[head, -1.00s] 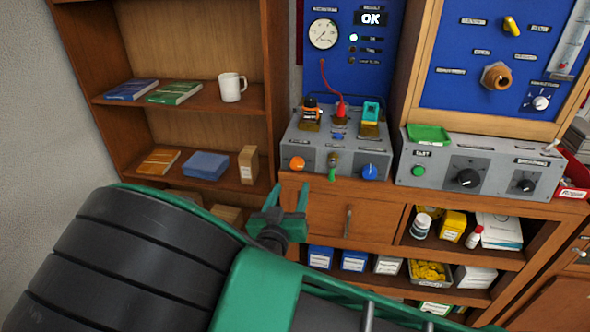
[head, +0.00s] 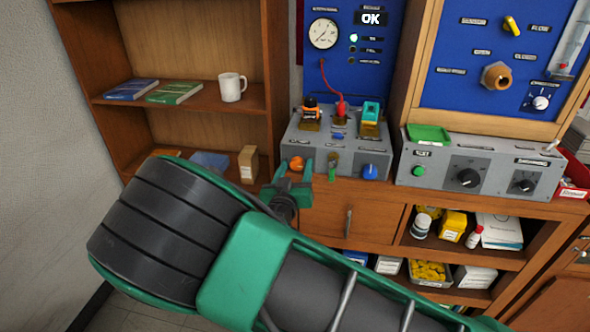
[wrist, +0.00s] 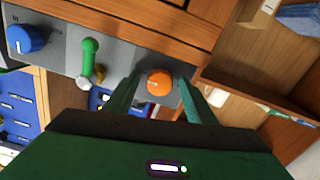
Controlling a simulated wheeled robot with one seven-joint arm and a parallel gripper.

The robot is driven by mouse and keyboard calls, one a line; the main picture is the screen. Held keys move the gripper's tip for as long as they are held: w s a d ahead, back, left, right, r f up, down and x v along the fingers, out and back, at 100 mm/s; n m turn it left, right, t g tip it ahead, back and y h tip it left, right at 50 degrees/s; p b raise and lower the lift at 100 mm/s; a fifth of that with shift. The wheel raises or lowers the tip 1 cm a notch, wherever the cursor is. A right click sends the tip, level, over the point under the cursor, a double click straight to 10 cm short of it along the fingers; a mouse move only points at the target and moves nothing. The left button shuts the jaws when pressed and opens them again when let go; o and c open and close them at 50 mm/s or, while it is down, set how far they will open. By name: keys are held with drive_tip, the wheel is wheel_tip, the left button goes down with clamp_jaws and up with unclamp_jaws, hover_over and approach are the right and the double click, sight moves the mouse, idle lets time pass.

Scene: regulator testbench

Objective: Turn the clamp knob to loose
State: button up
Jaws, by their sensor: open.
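The orange knob (head: 297,163) is on the left of the front face of the grey test box (head: 352,157). A green toggle lever (head: 332,165) and a blue knob (head: 370,172) sit to its right; I cannot read which label marks the clamp. My gripper (head: 289,178) is open in front of the orange knob. In the wrist view the orange knob (wrist: 159,82) shows between the green fingertips (wrist: 157,88), with room on both sides. I cannot tell whether they touch it. The blue knob (wrist: 25,39) and green lever (wrist: 89,52) lie to the left there.
A grey control box (head: 480,160) with black knobs stands to the right. A blue panel (head: 345,60) with a gauge and an OK display rises behind. A bookshelf (head: 185,100) with books and a white mug (head: 232,87) is at left. Cabinet drawers are below.

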drive_tip(key=c, duration=1)
drive_tip(key=shift+c, duration=0.2)
